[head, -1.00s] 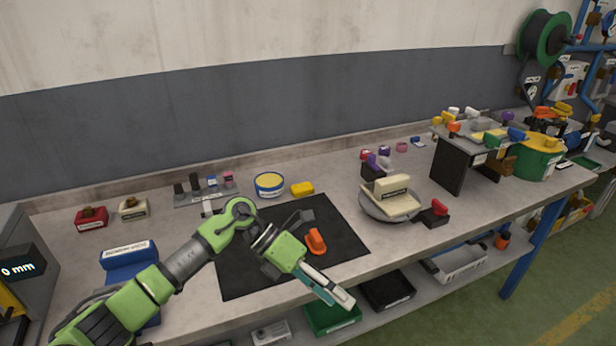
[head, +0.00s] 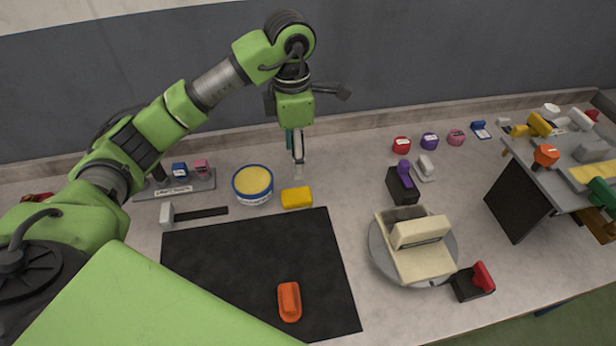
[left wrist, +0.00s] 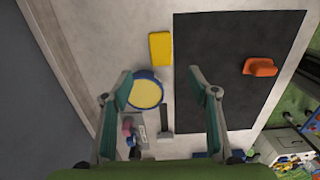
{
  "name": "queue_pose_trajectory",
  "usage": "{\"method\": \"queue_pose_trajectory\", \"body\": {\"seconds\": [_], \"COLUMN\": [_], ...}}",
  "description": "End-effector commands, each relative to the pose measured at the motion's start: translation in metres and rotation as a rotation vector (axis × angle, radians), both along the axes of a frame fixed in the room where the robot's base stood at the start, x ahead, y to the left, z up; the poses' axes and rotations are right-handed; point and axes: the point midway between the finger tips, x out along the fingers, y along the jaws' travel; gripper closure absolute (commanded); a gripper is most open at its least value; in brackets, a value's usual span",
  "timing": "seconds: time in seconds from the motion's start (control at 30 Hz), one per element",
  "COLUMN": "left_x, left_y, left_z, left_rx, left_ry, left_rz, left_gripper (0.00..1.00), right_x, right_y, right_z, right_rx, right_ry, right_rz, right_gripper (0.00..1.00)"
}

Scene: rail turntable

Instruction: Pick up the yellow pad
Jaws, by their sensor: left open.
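The yellow pad (head: 296,197) lies on the bench beside the far edge of the black mat (head: 240,262), just right of a round tub with a yellow top (head: 253,184). My left gripper (head: 297,168) points down, above and a little behind the pad in the head view. In the left wrist view, my left gripper (left wrist: 160,73) is open and empty, with its fingers spread wide. The yellow pad (left wrist: 160,48) shows just beyond the fingertips, apart from them. My right gripper is not in view.
An orange block (head: 289,301) lies on the mat. A round grey turntable (head: 437,268) carrying a cream block stands to the right. The wall rises close behind the gripper.

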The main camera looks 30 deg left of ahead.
Motion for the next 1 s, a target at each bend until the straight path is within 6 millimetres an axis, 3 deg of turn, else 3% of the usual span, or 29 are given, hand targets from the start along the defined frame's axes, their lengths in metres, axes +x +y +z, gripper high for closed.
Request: {"method": "queue_pose_trajectory", "body": {"seconds": [0.1, 0.27, 0.4, 0.7, 1.0], "left_x": [-0.001, -0.002, -0.001, -0.001, 0.002], "left_y": [0.000, 0.000, 0.000, 0.000, 0.000], "left_z": [-0.015, -0.045, -0.069, -0.092, -0.132], "left_rx": [0.002, 0.002, 0.000, -0.001, 0.000], "left_ry": [0.006, 0.009, 0.006, 0.006, 0.004], "left_rz": [-0.002, 0.000, 0.000, 0.000, 0.000], "left_gripper": [0.46, 0.46, 0.46, 0.46, 0.46], "right_x": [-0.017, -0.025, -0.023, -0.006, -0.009], "right_y": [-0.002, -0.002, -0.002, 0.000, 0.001], "right_z": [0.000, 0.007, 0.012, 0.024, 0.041], "right_rx": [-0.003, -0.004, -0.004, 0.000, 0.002], "right_ry": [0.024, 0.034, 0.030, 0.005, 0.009], "right_rz": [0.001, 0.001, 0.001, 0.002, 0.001], "right_gripper": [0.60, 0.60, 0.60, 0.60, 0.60]}}
